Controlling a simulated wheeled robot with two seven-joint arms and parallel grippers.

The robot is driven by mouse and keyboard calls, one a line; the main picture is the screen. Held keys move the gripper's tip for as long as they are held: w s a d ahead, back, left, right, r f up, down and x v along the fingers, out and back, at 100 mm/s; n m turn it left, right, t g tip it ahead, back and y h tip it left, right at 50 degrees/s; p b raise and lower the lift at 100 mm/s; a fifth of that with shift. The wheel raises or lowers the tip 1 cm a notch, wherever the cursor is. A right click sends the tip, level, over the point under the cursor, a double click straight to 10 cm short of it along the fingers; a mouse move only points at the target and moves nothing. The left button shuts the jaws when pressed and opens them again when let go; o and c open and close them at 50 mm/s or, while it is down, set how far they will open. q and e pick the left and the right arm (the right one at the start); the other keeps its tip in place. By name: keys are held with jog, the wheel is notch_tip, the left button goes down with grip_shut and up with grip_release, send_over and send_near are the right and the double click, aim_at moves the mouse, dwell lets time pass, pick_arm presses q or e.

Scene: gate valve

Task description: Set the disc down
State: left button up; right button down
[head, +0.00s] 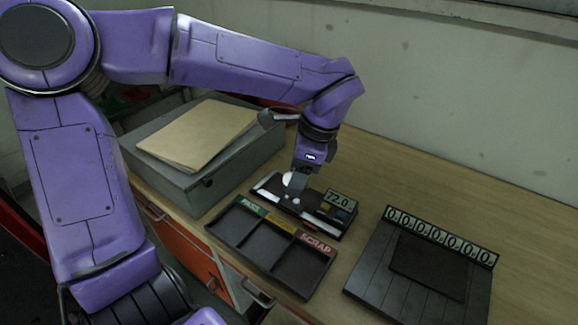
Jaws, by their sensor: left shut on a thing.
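My left gripper (295,194) points down over a dark flat device (324,221) with a display reading 72.0. It is shut on a small pale rounded piece (287,180), which looks like the disc. The fingers hide part of it, and I cannot tell whether it touches the device. In front of the device is a black tray (268,262) with three compartments. Its labels are green PASS, a yellow one too small to read, and red SCRAP. The compartments look empty. My right gripper is not in view.
A grey box (245,160) with a tan folder (200,135) on it stands at the left. A dark board (372,262) with a row of zero counters lies at the right. Bare wooden bench (440,185) shows behind. Orange drawers (190,252) are below the front edge.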

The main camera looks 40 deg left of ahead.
pick_arm(q)
jog(key=w+a+f+b, duration=0.1)
jog(key=a+f+b, duration=0.2)
send_over(279, 186)
jog(key=d, duration=0.2)
jog(key=x, duration=0.5)
jog(key=shift+w+d+f, duration=0.3)
jog(key=shift+w, duration=0.15)
jog(key=shift+w+a+f, duration=0.15)
jog(key=shift+f, duration=0.1)
jog(key=f+b, duration=0.1)
jog(key=f, duration=0.1)
jog(key=f+b, duration=0.1)
jog(key=f, duration=0.1)
jog(key=shift+w+a, duration=0.2)
jog(key=shift+a, duration=0.05)
jog(key=shift+r, duration=0.1)
jog(key=o, duration=1.1)
jog(key=shift+c, duration=0.2)
